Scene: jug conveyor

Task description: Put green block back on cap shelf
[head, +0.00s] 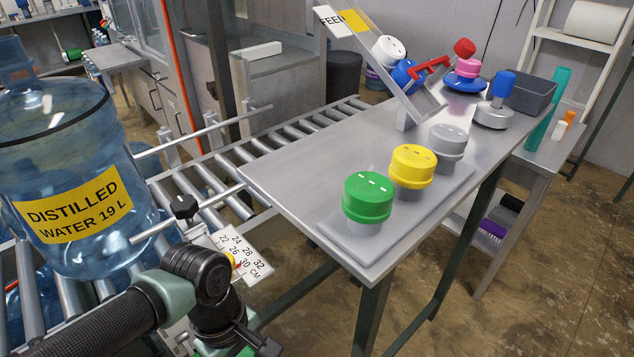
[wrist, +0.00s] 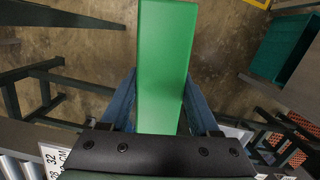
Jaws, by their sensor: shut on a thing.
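A long green block (wrist: 165,60) fills the middle of the wrist view. My gripper (wrist: 160,98) is shut on it, with a blue finger against each long side. The block's near end is hidden behind the dark gripper body. In the head view my arm comes in at the bottom left, and the gripper is mostly out of sight below the edge. A grey metal table (head: 290,187) carries a raised plate (head: 340,240) with a green cap (head: 368,197), a yellow cap (head: 413,166) and a grey cap (head: 447,141) on posts. No surface is labelled as the cap shelf.
A large water jug (head: 60,150) stands on the roller conveyor (head: 205,180) at left. A sloped feed chute (head: 385,65) with caps rises at the table's far side. A dark grey bin (head: 530,92) stands at the back right. Open floor (head: 560,250) lies right of the table.

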